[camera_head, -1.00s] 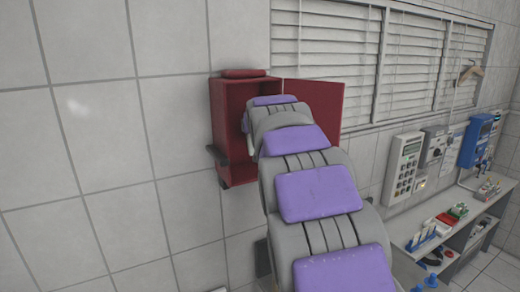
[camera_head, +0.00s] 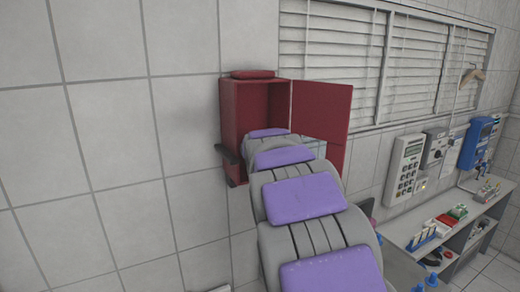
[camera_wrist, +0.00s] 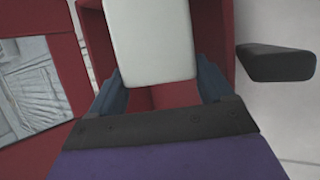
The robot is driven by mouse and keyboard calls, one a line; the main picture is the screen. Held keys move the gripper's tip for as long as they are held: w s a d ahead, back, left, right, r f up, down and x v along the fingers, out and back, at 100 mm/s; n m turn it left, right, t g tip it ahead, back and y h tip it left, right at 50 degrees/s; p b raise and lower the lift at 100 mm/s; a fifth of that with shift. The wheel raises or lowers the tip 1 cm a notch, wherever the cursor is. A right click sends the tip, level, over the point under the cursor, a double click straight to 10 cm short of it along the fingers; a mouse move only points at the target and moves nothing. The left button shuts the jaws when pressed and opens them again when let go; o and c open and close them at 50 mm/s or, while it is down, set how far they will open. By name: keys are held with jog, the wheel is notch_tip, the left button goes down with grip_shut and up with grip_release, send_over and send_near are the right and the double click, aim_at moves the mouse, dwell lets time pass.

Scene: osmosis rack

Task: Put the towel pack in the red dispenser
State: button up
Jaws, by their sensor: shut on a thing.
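The red dispenser (camera_head: 236,118) hangs on the tiled wall in the head view, its door (camera_head: 322,112) swung open to the right. My purple and grey arm reaches up to its open front and covers the lower part of the opening. In the wrist view my gripper (camera_wrist: 160,85) is shut on the white towel pack (camera_wrist: 150,38), which lies between its two blue fingers. Red walls of the dispenser (camera_wrist: 215,30) show around the pack. The pack's far end is cut off by the frame. In the head view the pack and fingers are hidden by my arm.
A black handle (camera_wrist: 275,62) sticks out beside the dispenser in the wrist view. Window blinds (camera_head: 335,60) are right of the dispenser. A keypad device (camera_head: 404,165) and a shelf (camera_head: 465,222) with small items stand farther right. The wall on the left is clear.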

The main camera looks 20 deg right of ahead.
jog(key=shift+a, duration=0.2)
jog(key=shift+s, duration=0.1)
jog(key=shift+d+f+b, duration=0.35)
jog(key=shift+d+f, duration=0.25)
jog(key=shift+d, duration=0.1)
jog(key=o, duration=1.6)
jog(key=shift+a, duration=0.15)
jog(key=shift+o, duration=0.5)
jog(key=shift+a, duration=0.4)
jog(key=shift+d, duration=0.2)
